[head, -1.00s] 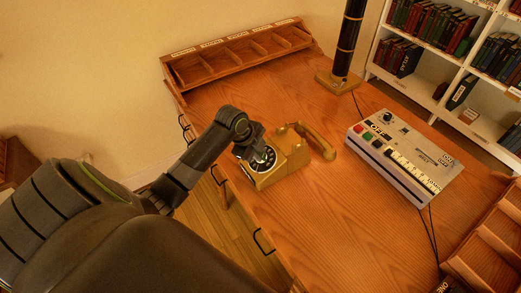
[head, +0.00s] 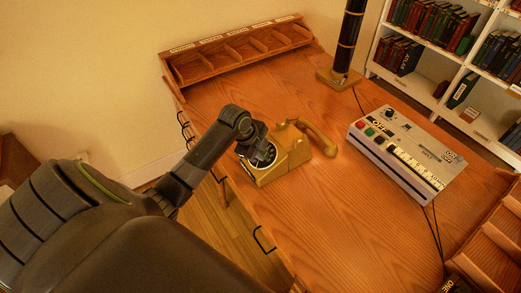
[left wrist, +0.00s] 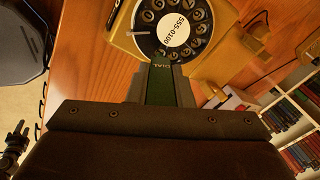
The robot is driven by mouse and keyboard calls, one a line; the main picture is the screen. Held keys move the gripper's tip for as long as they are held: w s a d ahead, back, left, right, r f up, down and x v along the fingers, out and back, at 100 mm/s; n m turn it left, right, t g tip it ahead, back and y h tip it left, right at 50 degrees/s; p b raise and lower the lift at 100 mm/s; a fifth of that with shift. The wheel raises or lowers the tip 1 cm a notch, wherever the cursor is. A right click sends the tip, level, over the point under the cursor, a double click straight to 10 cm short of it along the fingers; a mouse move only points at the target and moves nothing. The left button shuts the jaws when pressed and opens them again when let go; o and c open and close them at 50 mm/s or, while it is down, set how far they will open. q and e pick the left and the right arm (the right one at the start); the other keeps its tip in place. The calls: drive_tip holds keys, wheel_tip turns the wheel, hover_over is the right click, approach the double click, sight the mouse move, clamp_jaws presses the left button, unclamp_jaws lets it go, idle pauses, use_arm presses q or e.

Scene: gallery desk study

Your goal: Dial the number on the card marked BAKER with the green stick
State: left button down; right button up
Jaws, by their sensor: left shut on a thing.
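A mustard rotary telephone (head: 288,166) stands near the desk's left edge, its black dial facing my left arm. In the left wrist view the dial (left wrist: 146,16) shows its finger holes and a white centre reading 555-0100. The handset (head: 322,140) lies off to the right of the phone's body. My left gripper (head: 262,150) is right over the dial. It is shut on the green stick (left wrist: 161,85), which points toward the dial's lower rim. I cannot tell whether its tip is in a hole. No card marked BAKER can be read.
A wooden rack with labelled slots (head: 240,52) stands at the back of the desk. A grey machine with coloured keys (head: 408,152) sits to the right, a dark lamp post (head: 349,40) behind. Bare desk (head: 300,222) lies in front of the phone.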

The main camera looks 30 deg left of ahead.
idle(0.6)
use_arm(q)
drive_tip(key=shift+f, duration=0.25)
drive_tip(key=shift+w+d+f, duration=0.1)
drive_tip(key=shift+w+f, duration=0.1)
drive_tip(key=shift+f, duration=0.1)
drive_tip(key=shift+s, duration=0.15)
idle(0.5)
drive_tip(key=shift+s+a+f, duration=0.35)
drive_tip(key=shift+s+a, duration=0.1)
drive_tip(key=shift+s, duration=0.1)
drive_tip(key=shift+s+a+f, duration=0.25)
drive_tip(key=shift+s+a, duration=0.1)
drive_tip(key=shift+a, duration=0.2)
drive_tip(key=shift+p, duration=0.3)
